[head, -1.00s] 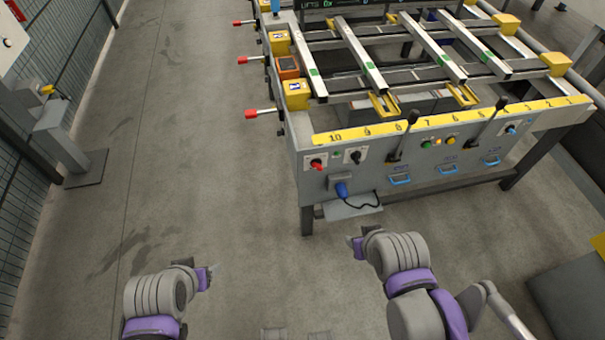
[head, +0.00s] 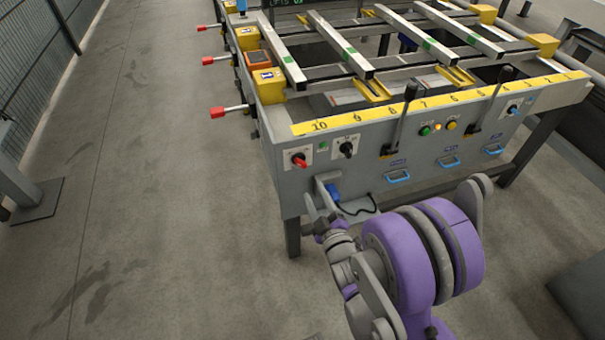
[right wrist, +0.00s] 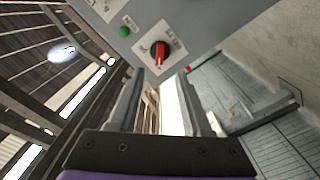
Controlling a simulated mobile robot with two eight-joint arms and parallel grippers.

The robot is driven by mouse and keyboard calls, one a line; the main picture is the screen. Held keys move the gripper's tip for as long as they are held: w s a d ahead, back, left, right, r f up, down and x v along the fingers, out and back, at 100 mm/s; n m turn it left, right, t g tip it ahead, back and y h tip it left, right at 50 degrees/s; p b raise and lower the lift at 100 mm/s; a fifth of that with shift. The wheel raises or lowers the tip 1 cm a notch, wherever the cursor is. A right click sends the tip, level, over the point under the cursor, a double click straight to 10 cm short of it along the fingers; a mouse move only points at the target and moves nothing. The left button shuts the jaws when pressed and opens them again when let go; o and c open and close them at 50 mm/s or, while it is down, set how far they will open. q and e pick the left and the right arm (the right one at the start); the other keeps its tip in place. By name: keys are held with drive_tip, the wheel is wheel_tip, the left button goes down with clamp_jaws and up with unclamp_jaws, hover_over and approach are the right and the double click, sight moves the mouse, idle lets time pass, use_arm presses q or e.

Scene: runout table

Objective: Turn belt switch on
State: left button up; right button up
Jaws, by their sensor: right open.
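The runout table's front panel (head: 400,160) carries a red rotary switch (head: 299,160) at its left end and a black rotary switch (head: 347,148) to the right of it. A blue knob (head: 512,110) sits near the right end. The labels are too small to read, so I cannot tell which is the belt switch. My right gripper (head: 316,200) is open and empty, below the red switch in the head view. In the right wrist view the red switch (right wrist: 160,53) shows just beyond the open fingertips (right wrist: 159,78), apart from them. My left gripper is out of the head view.
A blue plug (head: 333,191) with a black cable is on the panel just right of my gripper. Black levers (head: 404,117), lit buttons (head: 438,127) and blue handles (head: 397,176) lie further right. Red-tipped levers (head: 218,112) stick out at left. The floor at left is clear.

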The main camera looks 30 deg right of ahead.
sight(302, 166)
drive_tip(key=x, duration=0.9)
drive_tip(key=shift+w, duration=0.45)
clamp_jaws()
